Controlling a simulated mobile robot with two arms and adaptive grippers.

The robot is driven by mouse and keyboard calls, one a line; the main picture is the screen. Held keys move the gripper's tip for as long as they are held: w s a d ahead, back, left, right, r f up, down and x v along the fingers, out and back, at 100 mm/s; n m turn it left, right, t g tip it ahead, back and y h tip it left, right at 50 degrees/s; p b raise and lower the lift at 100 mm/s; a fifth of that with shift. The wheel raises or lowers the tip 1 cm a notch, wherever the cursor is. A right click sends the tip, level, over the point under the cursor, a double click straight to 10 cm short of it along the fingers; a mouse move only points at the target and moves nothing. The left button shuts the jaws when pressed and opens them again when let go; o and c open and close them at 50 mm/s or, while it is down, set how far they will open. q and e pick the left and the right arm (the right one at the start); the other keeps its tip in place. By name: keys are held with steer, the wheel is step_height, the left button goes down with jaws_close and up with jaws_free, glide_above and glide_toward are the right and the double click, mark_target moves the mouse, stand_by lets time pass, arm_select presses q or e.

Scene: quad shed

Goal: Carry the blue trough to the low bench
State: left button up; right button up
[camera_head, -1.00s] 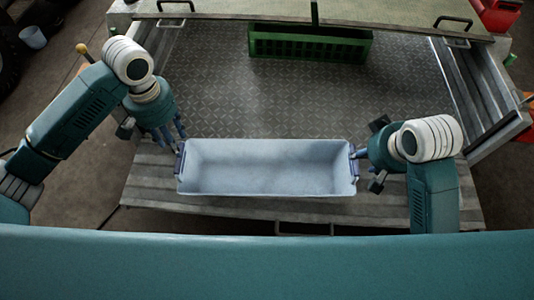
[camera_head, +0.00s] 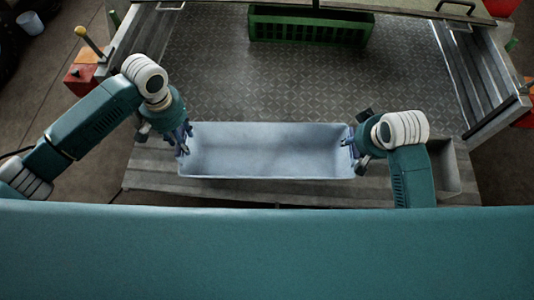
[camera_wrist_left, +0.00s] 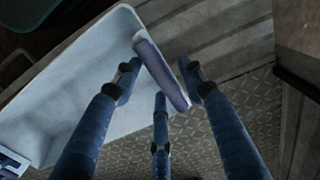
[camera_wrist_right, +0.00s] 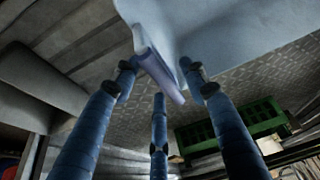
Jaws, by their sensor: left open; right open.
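The pale blue trough (camera_head: 268,150) lies lengthwise across the near part of a metal platform, open side up and empty. It has a bluish handle at each end. My left gripper (camera_head: 184,145) is at its left end; in the left wrist view the open fingers stand around the handle (camera_wrist_left: 162,75). My right gripper (camera_head: 352,148) is at its right end; in the right wrist view its open fingers likewise stand around the handle (camera_wrist_right: 160,75). I cannot tell whether any finger touches. I cannot pick out a low bench.
A green slatted crate (camera_head: 310,27) stands at the platform's far side. A grey open box (camera_head: 447,168) is partly hidden behind my right arm. A red box with a yellow-knobbed lever (camera_head: 88,40) stands at left. The patterned plate beyond the trough is clear.

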arm_select(q)
steer(key=shift+f, duration=0.9)
arm_select(e)
steer(key=shift+x, duration=0.9)
arm_select(q)
jaws_close()
arm_select(e)
jaws_close()
arm_select(q)
steer(key=shift+r, duration=0.15)
arm_select(e)
steer(key=shift+r, duration=0.1)
